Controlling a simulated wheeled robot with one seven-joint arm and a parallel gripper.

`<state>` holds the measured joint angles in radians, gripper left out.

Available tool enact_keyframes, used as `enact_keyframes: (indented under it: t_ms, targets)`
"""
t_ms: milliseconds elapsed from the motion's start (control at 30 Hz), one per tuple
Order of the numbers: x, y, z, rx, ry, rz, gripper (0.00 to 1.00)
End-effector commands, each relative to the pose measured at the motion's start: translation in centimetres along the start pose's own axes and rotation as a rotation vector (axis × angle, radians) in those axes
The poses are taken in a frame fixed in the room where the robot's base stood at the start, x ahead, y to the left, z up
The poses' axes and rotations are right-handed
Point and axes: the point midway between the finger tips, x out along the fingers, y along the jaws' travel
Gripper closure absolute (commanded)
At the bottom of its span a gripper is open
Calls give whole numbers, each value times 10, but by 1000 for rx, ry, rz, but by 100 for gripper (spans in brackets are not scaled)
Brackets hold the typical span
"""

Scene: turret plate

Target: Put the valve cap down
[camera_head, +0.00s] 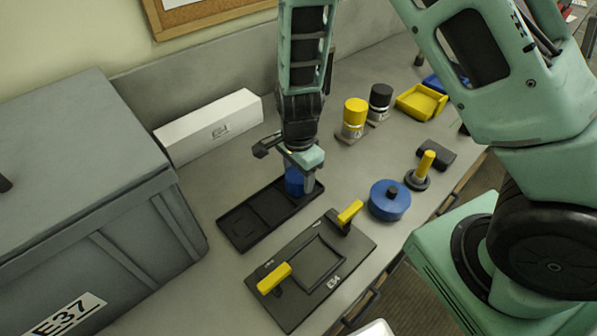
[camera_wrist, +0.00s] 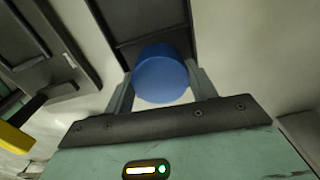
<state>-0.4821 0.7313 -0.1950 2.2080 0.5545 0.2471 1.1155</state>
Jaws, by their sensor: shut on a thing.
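The valve cap, a plain blue round piece (camera_head: 293,184), is between the fingers of my gripper (camera_head: 299,178) at the far end of the black tray (camera_head: 238,242). In the wrist view the blue cap (camera_wrist: 160,76) sits between the two grey fingers, which touch its sides. The dark tray (camera_wrist: 125,33) shows behind it. My gripper is shut on the cap and points down. The fingers hide part of the cap in the head view, and I cannot tell whether its underside touches the tray.
A black plate with yellow handles (camera_head: 330,275) lies in front of the tray. A blue disc with a black knob (camera_head: 388,203) and a yellow-handled tool (camera_head: 424,168) are right. A white box (camera_head: 210,128), yellow-topped cylinder (camera_head: 354,115) and yellow bin (camera_head: 421,103) stand behind. A grey crate (camera_head: 90,170) is left.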

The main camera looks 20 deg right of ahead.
Motion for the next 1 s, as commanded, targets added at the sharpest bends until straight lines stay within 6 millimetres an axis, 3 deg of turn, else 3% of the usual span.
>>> enact_keyframes:
  t_ms: [300, 333, 400, 733, 867, 1000]
  targets:
    - [5, 0, 0, 0, 0, 0, 64]
    - [4, 0, 0, 0, 0, 0, 35]
    - [4, 0, 0, 0, 0, 0, 22]
    - [-1, 0, 0, 0, 0, 0, 22]
    - [-16, -1, 0, -2, 1, -4, 22]
    - [-44, -1, 1, -3, 0, -6, 22]
